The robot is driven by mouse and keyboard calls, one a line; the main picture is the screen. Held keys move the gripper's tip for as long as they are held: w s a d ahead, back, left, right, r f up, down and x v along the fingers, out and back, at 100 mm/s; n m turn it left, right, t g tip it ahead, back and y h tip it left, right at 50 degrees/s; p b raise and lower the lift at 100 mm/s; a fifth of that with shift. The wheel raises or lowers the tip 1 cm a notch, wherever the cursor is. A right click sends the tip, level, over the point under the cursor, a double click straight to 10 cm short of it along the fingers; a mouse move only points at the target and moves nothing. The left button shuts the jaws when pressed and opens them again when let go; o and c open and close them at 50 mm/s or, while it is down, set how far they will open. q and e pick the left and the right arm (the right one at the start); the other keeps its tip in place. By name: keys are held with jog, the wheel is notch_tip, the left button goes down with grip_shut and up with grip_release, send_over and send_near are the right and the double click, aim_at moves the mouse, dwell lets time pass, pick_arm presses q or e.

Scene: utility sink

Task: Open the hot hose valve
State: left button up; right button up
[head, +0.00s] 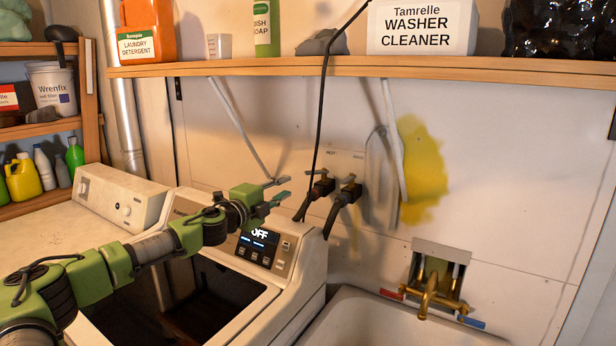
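The left one, the hot hose valve (321,183), is below a small faint label that seems to read "HOT". The right valve (350,189) is just beside it. Dark hoses run down from both. My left gripper (286,188) is a little to the left of the hot valve, pointing toward it. Its two fingers are apart with nothing between them, and a gap shows between the fingertips and the valve. My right gripper is out of view.
The washer's control panel (262,250) and its open tub lie below my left arm. A black cable (321,110) hangs down in front of the valve box. A wooden shelf (350,66) crosses above. A sink (390,325) with a brass faucet (430,293) is at lower right.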

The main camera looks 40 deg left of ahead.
aim_at(310, 174)
pick_arm(q)
jog(key=w+p, duration=0.1)
jog(key=w, duration=0.4)
jog(key=w+p, duration=0.1)
jog(key=w, duration=0.4)
jog(key=shift+w+a, duration=0.2)
jog(key=shift+w, duration=0.05)
jog(key=shift+w+a, duration=0.15)
jog(key=shift+w, duration=1.4)
grip_shut()
